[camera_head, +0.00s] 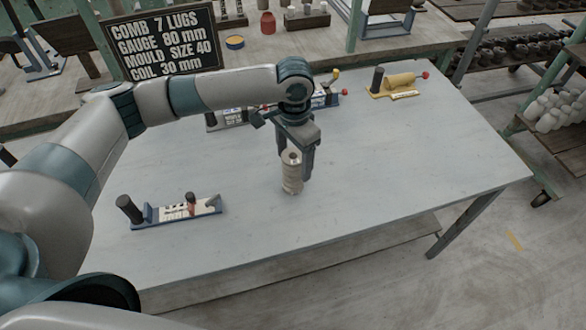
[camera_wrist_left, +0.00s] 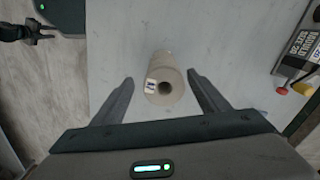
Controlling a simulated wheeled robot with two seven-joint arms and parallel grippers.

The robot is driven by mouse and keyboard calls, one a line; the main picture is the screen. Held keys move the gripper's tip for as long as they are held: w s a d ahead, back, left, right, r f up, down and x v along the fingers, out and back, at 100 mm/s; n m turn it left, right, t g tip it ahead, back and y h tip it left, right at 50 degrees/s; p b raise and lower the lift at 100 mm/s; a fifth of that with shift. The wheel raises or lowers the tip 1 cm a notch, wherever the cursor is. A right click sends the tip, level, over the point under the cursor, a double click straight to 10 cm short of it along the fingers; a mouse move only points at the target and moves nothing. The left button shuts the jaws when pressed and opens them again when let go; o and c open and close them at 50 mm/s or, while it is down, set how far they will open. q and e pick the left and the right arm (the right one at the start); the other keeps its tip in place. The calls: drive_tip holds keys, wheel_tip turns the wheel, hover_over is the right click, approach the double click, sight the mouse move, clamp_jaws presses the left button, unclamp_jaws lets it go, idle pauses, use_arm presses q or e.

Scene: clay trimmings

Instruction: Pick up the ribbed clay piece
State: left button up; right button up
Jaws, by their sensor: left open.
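The ribbed clay piece (camera_head: 292,177) is a beige upright cylinder with a hole in its top, standing on the grey table (camera_head: 370,170). My left gripper (camera_head: 297,168) is over the piece in the head view, pointing down. In the wrist view the left gripper (camera_wrist_left: 160,88) is open, with a gap between each finger and the piece. My right gripper is not seen in the head view.
A blue-based tool (camera_head: 180,212) lies at the table's front left. A yellow tool (camera_head: 397,84) stands at the back right. Another tool with a red knob (camera_head: 343,92) is partly hidden behind my arm. A sign (camera_head: 160,40) stands behind. The table's right side is clear.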

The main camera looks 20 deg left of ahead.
sight(293, 176)
use_arm(q)
drive_tip(key=shift+f+p, duration=0.3)
drive_tip(key=shift+f, duration=1.55)
drive_tip(key=shift+f+p, duration=0.35)
drive_tip(key=shift+f, duration=0.05)
drive_tip(key=f, duration=0.1)
drive_tip(key=f+p, duration=0.1)
drive_tip(key=f, duration=0.1)
drive_tip(key=shift+w+a, duration=0.2)
drive_tip(key=shift+f, duration=0.7)
drive_tip(key=c, duration=1.6)
drive_tip(key=shift+w+r, duration=0.1)
drive_tip(key=shift+r, duration=0.05)
